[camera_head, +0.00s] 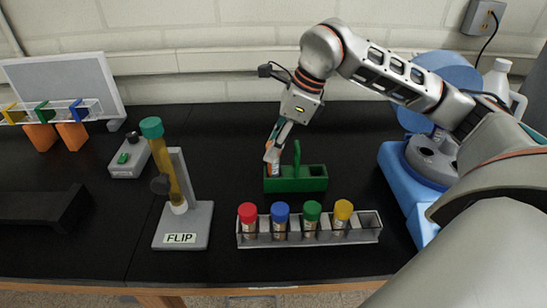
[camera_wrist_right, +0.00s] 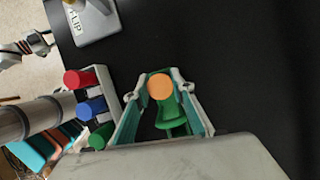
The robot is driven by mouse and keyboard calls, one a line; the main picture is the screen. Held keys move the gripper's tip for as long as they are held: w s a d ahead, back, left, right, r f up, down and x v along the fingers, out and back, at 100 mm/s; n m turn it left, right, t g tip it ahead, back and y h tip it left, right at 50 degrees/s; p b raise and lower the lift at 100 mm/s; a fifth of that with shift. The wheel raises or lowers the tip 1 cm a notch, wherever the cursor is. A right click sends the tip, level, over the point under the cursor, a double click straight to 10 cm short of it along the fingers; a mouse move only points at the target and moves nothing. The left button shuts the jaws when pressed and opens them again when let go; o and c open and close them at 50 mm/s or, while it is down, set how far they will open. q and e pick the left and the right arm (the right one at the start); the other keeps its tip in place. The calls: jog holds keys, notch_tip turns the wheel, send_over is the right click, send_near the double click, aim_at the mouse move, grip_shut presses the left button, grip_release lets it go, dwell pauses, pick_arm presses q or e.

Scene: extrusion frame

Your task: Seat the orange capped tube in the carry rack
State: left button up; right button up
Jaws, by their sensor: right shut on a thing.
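The green carry rack (camera_head: 313,185) stands mid-table with its upright handle (camera_head: 297,155); part of it shows between my fingers in the right wrist view (camera_wrist_right: 172,122). My right gripper (camera_head: 272,153) is over the rack's left end, shut on the orange capped tube. The tube's round orange cap (camera_wrist_right: 160,87) sits between the fingertips. The tube is roughly upright, and its lower end is at the rack's left part; I cannot tell how deep it sits. A piece of what looks like my left arm (camera_wrist_right: 35,45) shows at the wrist view's left edge, with its jaws unclear.
A grey rack (camera_head: 308,238) in front holds red, blue, green and yellow capped tubes; its right end slot is empty. A FLIP stand (camera_head: 182,230) with a green-capped tube is left. A blue machine (camera_head: 405,190) stands right. Black table is clear behind the carry rack.

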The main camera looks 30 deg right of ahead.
jog(key=shift+f, duration=1.7)
jog(key=shift+f, duration=0.2)
jog(key=o, duration=0.9)
jog(key=shift+r, duration=0.1)
jog(key=shift+r, duration=0.25)
jog(key=v, duration=1.1)
jog(key=shift+r, duration=0.4)
jog(key=shift+s+d, duration=0.1)
